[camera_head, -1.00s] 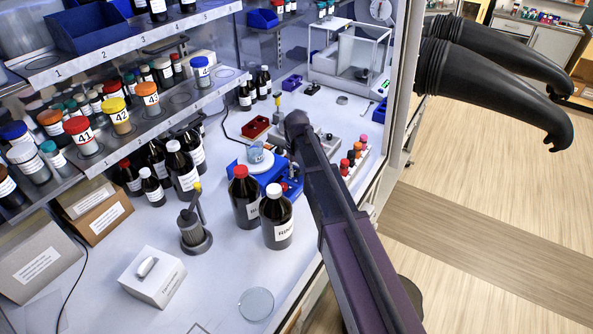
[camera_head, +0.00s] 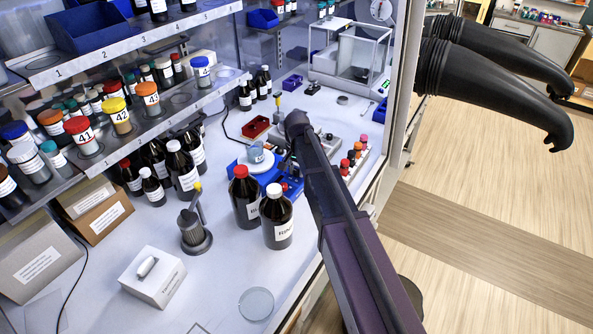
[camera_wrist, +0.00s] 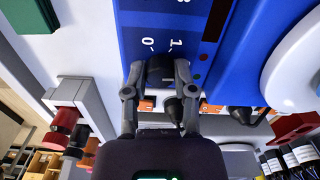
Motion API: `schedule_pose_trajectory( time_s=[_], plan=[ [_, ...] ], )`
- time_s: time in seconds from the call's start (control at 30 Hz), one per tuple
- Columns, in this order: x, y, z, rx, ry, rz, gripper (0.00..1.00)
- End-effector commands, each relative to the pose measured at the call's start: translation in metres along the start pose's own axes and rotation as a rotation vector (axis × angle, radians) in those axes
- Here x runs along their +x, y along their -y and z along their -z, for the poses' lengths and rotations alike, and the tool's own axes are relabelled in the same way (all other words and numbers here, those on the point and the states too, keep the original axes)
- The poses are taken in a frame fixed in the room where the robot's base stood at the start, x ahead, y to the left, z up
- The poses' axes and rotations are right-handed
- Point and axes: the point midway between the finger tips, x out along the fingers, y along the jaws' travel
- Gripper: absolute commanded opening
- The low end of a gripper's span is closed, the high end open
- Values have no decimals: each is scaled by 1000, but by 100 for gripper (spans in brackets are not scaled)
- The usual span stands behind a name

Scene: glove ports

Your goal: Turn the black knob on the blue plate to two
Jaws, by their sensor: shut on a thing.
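The blue plate (camera_wrist: 165,22) fills the upper middle of the wrist view, with white marks "0" and "1" and part of another character at the top edge. The black knob (camera_wrist: 160,68) sits just below the "0" and "1". My gripper (camera_wrist: 159,72) is shut on the black knob, one finger on each side. The knob's pointer is hard to make out, so I cannot tell its setting. In the head view my arm hides the knob, and part of the blue device (camera_head: 239,168) shows beside my arm.
A white round top (camera_wrist: 297,65) is close at the right in the wrist view. In the head view, a red-capped bottle (camera_head: 244,200) and a white-capped bottle (camera_head: 277,220) stand left of my arm. Small coloured caps (camera_head: 358,150) stand to its right.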

Motion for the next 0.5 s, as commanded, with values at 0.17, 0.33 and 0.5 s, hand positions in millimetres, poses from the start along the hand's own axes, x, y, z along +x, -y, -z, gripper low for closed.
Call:
schedule_pose_trajectory(
  time_s=[0.17, 0.33, 0.5],
  plan=[
    [0, 0, 0, 49, -1, 0, 0],
    [0, 0, 1, 63, -1, 1, 0],
    [0, 0, 1, 62, -1, 1, 0]
  ],
)
